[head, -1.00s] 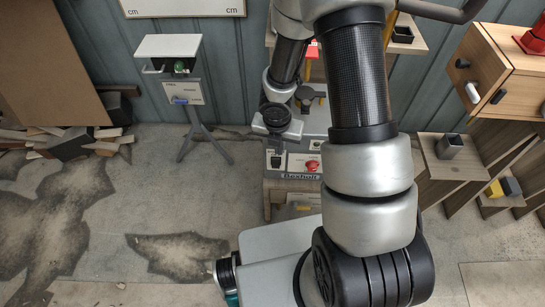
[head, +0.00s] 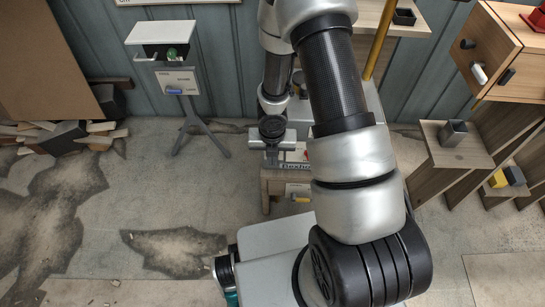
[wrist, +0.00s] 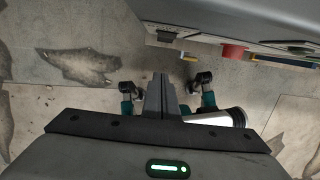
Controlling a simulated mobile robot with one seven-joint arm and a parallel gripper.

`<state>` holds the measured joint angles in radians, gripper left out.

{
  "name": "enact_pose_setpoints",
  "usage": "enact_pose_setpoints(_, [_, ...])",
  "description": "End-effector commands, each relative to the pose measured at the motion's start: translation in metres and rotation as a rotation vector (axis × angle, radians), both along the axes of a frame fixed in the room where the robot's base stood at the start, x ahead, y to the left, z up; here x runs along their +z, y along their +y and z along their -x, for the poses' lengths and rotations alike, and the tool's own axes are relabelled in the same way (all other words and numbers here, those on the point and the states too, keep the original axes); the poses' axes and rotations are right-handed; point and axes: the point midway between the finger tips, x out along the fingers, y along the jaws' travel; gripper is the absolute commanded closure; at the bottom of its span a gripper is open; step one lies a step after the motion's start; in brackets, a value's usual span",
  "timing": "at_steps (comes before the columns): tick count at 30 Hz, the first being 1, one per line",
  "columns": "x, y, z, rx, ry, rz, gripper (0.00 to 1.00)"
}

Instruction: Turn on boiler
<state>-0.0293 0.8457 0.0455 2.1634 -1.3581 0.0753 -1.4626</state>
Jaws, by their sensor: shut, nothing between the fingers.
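A grey machine with a name label (head: 297,157), which may be the boiler, stands on a low wooden base behind my arm in the head view. My arm hides much of it. The wrist view shows a grey body (wrist: 240,18) at the top with a red button (wrist: 233,52) and a dark switch-like part (wrist: 165,37) on its edge. My gripper (wrist: 161,78) is shut and empty, apart from the red button and to its left in that picture. In the head view my gripper (head: 272,158) is in front of the machine's left part.
A grey stand (head: 178,80) with a green part and a blue part is at the left. Scrap wood (head: 65,135) lies by the wall. Wooden shelves (head: 455,155) and a cabinet (head: 505,50) are at the right. The floor at front left is clear.

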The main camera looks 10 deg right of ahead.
Motion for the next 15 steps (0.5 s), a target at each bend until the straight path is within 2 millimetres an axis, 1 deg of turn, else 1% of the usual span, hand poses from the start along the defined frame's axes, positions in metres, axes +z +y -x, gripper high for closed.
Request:
enact_pose_setpoints(1, [-0.019,0.0,-0.001,0.002,0.002,0.002,1.0])
enact_pose_setpoints(7, [-0.054,-0.001,-0.005,0.001,0.001,0.001,1.0])
enact_pose_setpoints(9, [-0.041,-0.006,-0.015,-0.006,0.0,-0.001,1.0])
enact_pose_setpoints(15, [-0.047,-0.01,-0.035,-0.004,-0.001,-0.001,1.0])
